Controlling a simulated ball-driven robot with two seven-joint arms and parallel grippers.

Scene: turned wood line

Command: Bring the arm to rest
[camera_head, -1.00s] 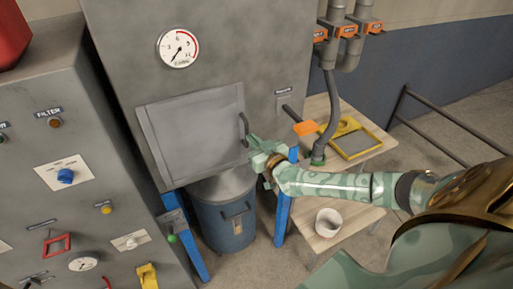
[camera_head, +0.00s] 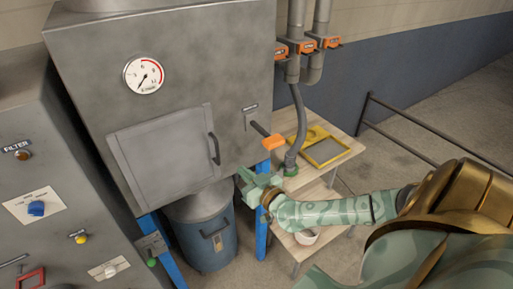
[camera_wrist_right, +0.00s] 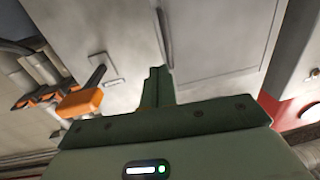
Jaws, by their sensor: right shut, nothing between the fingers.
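My right arm comes in from the right in the head view. Its green gripper (camera_head: 243,181) is shut and empty, just below and right of the grey door's handle (camera_head: 214,149), apart from it as far as I can tell. The grey door (camera_head: 163,158) on the cabinet looks shut. In the right wrist view the shut fingers (camera_wrist_right: 157,84) point toward the door panel (camera_wrist_right: 215,45), with the handle beyond them. My left gripper is not in view.
An orange-ended lever (camera_head: 271,142) sticks out close to the right gripper. A blue-grey bin (camera_head: 207,240) stands under the cabinet. A wooden table (camera_head: 318,180) holds a yellow-framed tray (camera_head: 342,149) and a white cup (camera_head: 307,237), partly hidden by my arm. A dark railing (camera_head: 420,123) runs at right.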

